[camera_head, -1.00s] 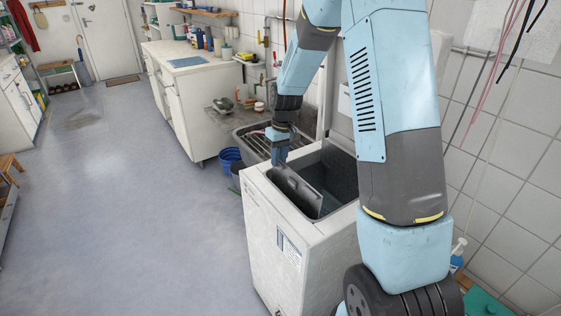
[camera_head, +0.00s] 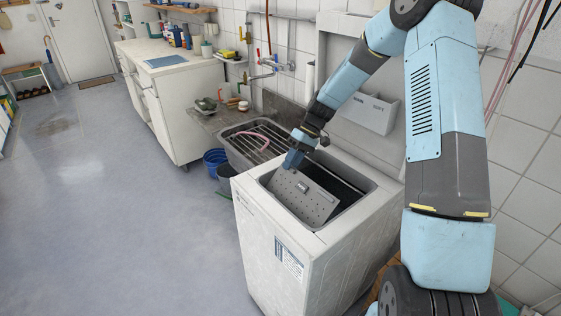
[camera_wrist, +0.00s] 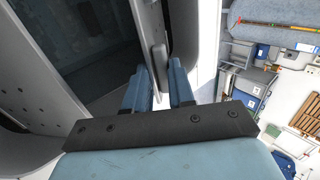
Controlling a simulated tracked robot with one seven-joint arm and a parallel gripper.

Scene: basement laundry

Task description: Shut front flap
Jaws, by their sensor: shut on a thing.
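The front flap (camera_head: 303,198) is a grey perforated panel in the top opening of the white washing machine (camera_head: 278,250). It is tilted, with a dark gap behind it. My gripper (camera_head: 291,163) is at the flap's upper edge, at the left end of the opening. The exact contact is partly hidden by the fingers. The dark opening (camera_head: 338,180) shows behind the flap.
A sink with a rack (camera_head: 255,140) adjoins the machine's far side, with blue and dark buckets (camera_head: 214,160) on the floor. The floor (camera_head: 110,220) to the left is clear.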

